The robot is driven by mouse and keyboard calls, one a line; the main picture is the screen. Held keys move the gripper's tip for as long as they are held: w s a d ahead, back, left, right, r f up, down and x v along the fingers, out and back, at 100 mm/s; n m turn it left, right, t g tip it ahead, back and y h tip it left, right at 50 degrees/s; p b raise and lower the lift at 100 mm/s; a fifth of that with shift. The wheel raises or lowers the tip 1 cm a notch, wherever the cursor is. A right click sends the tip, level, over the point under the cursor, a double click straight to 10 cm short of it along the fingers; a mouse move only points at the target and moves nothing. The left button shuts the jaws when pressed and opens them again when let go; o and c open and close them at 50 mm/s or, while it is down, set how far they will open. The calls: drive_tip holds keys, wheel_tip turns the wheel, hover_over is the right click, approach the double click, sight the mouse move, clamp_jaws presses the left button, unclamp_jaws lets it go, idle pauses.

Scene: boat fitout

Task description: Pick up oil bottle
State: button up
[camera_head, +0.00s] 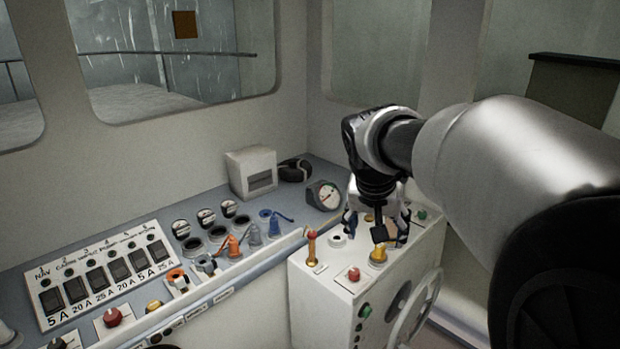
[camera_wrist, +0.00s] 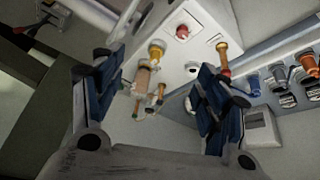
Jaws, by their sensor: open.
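My gripper (camera_head: 377,228) points down over the white console box at the right of the head view. Its fingers are open, and it also shows in the wrist view (camera_wrist: 160,75). In the wrist view, a small translucent amber, bottle-like object (camera_wrist: 142,78) appears between the fingers, nearer the left one. It looks like the oil bottle, but I cannot be sure. No contact with the fingers is visible. In the head view my gripper hides this spot.
The console box (camera_head: 325,300) carries a red-topped brass lever (camera_head: 311,250), a red button (camera_head: 354,274), a yellow knob (camera_head: 378,256) and a wheel (camera_head: 415,308) on its side. A gauge (camera_head: 324,195) and a switch panel (camera_head: 105,272) are on the blue-grey dashboard.

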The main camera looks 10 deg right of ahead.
drive_tip(key=w+d+m+h+p, duration=0.1)
drive_tip(key=w+d+m+p, duration=0.35)
drive_tip(key=w, duration=0.85)
drive_tip(key=h+p, duration=0.2)
drive_tip(key=p, duration=0.3)
hover_over(393, 226)
wheel_tip(393, 226, down, 13)
drive_tip(key=shift+m+g, duration=0.3)
drive_tip(key=shift+m, duration=0.05)
drive_tip(key=shift+w+d+f+p, duration=0.25)
drive_tip(key=shift+w+f, duration=0.15)
drive_tip(key=shift+f, duration=0.35)
drive_tip(key=shift+w+d+f+p, duration=0.1)
drive_tip(key=shift+w+d+f, duration=0.2)
drive_tip(key=shift+f, duration=0.5)
drive_tip(key=shift+w+d+f+p, duration=0.2)
drive_tip(key=shift+w+f, duration=0.25)
drive_tip(key=shift+f, duration=0.3)
drive_tip(key=shift+a+y, duration=0.1)
drive_tip(key=shift+y, duration=0.2)
drive_tip(key=shift+c, duration=0.3)
drive_tip(key=c, duration=1.3)
drive_tip(key=shift+r, duration=0.15)
